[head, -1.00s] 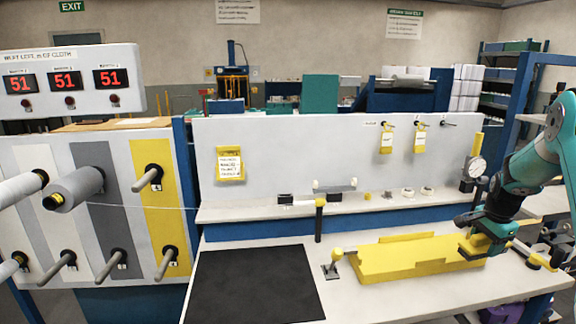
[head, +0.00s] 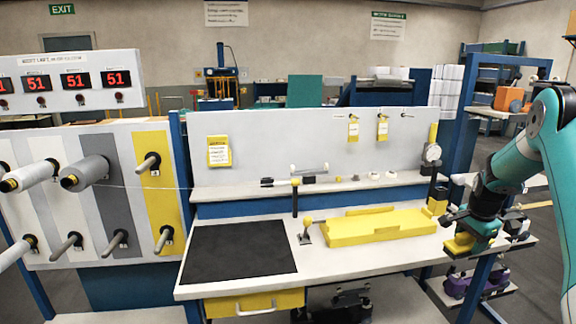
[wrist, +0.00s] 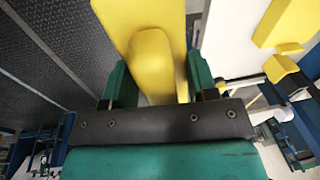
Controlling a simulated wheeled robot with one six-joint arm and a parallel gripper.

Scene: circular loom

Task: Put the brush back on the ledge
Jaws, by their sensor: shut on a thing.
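My gripper (head: 466,240) is at the right end of the workbench, pointing down. In the wrist view its two green fingers (wrist: 158,85) are shut on a yellow piece, which I take to be the brush (wrist: 150,50). The brush's yellow part also shows below the gripper in the head view (head: 458,245); its bristles cannot be made out. The ledge (head: 225,203) runs along the foot of the grey back panel, to the left of my gripper and farther back. It bears several small parts.
A dial gauge stand (head: 432,155) rises near the ledge's right end. A black mat (head: 238,250) covers the bench's left. A short post (head: 295,198) stands before the ledge.

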